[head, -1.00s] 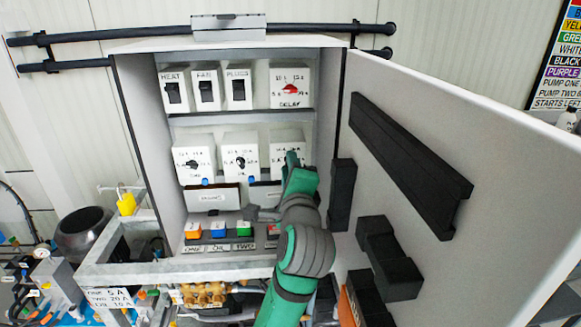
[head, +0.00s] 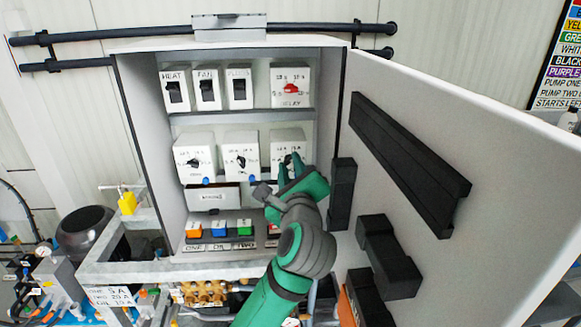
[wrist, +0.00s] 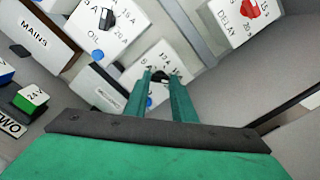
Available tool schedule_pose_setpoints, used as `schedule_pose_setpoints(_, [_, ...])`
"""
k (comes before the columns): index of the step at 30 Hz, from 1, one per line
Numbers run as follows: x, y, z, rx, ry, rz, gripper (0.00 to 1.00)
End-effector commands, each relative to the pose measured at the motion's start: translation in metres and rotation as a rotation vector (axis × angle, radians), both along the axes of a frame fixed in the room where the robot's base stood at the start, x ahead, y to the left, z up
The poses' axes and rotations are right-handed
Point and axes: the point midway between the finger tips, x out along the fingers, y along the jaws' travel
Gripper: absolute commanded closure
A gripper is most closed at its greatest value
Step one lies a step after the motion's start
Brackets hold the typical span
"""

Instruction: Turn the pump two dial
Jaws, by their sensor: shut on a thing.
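The dial box at the right end of the lower row (head: 280,142) is white, with a small black knob that shows in the wrist view (wrist: 160,74); its name label is hidden. My green gripper (head: 289,161) reaches up to this dial from below. In the wrist view my gripper's fingertips (wrist: 162,82) stand on either side of the black knob, shut on it. The knob's exact pointing is hidden by the fingers. The neighbouring oil dial (wrist: 106,18) stands on the other side of a gap, its black knob clear of my gripper.
The first lower dial (head: 195,162) is at the left. Above are heat, fan and plugs switches and a red delay dial (head: 291,89). Below are coloured buttons (head: 218,229). The open cabinet door (head: 430,130), with black blocks, stands close at the right of my arm.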

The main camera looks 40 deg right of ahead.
Motion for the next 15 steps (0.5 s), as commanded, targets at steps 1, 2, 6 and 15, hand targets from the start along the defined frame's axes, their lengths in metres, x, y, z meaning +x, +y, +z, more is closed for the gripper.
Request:
schedule_pose_setpoints(1, [-0.0001,0.0002,-0.0013,0.041,-0.020,0.000,0.99])
schedule_pose_setpoints(2, [-0.0002,0.0000,-0.0016,0.065,-0.034,0.000,0.99])
schedule_pose_setpoints(6, [0.0000,0.0002,-0.0019,0.165,-0.095,0.000,0.99])
schedule_pose_setpoints(15, [0.0001,-0.0002,-0.0019,0.320,-0.188,-0.001,0.99])
